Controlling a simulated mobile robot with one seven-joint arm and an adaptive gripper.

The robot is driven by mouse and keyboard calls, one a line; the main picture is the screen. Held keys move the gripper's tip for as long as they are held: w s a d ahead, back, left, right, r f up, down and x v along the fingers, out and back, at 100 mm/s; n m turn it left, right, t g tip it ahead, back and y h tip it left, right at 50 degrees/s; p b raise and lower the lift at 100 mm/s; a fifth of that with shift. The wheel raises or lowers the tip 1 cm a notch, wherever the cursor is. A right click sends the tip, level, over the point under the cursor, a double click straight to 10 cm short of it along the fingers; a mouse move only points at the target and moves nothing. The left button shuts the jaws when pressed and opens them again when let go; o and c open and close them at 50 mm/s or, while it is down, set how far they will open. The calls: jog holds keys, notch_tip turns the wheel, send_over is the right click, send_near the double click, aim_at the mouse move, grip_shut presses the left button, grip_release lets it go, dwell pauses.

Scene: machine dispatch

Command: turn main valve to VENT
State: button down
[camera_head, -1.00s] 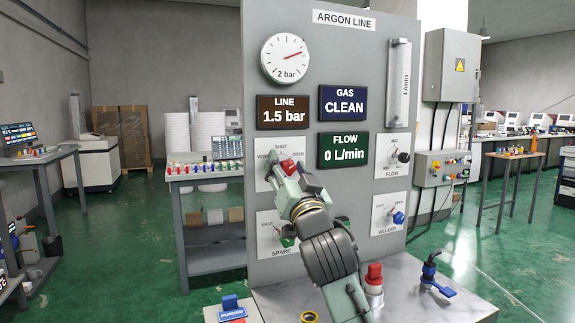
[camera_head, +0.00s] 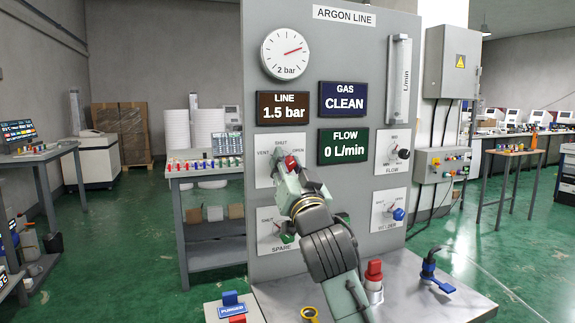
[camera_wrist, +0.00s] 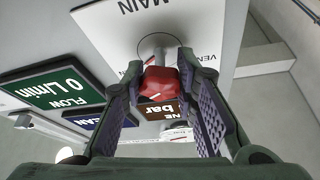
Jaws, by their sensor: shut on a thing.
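The main valve is a red handle (camera_head: 291,162) on a white plate (camera_head: 265,143) marked VENT at left, SHUT at top and OPEN at right. My gripper (camera_head: 283,165) reaches it from below and in front. In the wrist view the red handle (camera_wrist: 160,86) sits between the two ribbed fingers of my gripper (camera_wrist: 160,68), which are shut on it. The plate (camera_wrist: 125,25) with MAIN and VENT lettering lies just beyond the fingertips. My fingers cover part of the handle, so I cannot tell exactly which mark it points to.
The panel (camera_head: 330,215) shows a gauge (camera_head: 286,54), LINE 1.5 bar (camera_head: 283,108), GAS CLEAN (camera_head: 342,101) and FLOW 0 L/min (camera_head: 342,147). My arm partly covers the SPARE valve (camera_head: 287,238) below. FLOW (camera_head: 401,152) and WELDER (camera_head: 398,214) knobs are at right.

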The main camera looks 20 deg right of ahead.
jog(key=shift+n, duration=0.3)
jog(key=n+y+b, duration=0.2)
jog(key=n, duration=0.1)
jog(key=shift+f+n, duration=0.15)
jog(key=shift+n, duration=0.25)
jog(key=n+y+b, duration=0.2)
jog(key=n+y, duration=0.1)
jog(key=n, duration=0.2)
jog(key=n+g+y+b, duration=0.1)
jog(key=n, duration=0.3)
jog(key=n+g+y, duration=0.1)
jog(key=n+y, duration=0.1)
jog(key=n, duration=0.1)
jog(key=shift+n+b, duration=0.35)
jog(key=shift+n, duration=0.05)
jog(key=n+g, duration=0.1)
jog(key=n, duration=0.1)
jog(key=n+g+y+p, duration=0.1)
jog(key=n, duration=0.1)
jog(key=n+g, duration=0.1)
jog(key=n, duration=0.2)
jog(key=shift+r+p, duration=0.3)
jog(key=n+g+p, duration=0.1)
jog(key=n, duration=0.1)
jog(key=n+g+p, duration=0.1)
jog(key=n, duration=0.2)
jog(key=shift+f+h, duration=0.1)
jog(key=shift+h, duration=0.2)
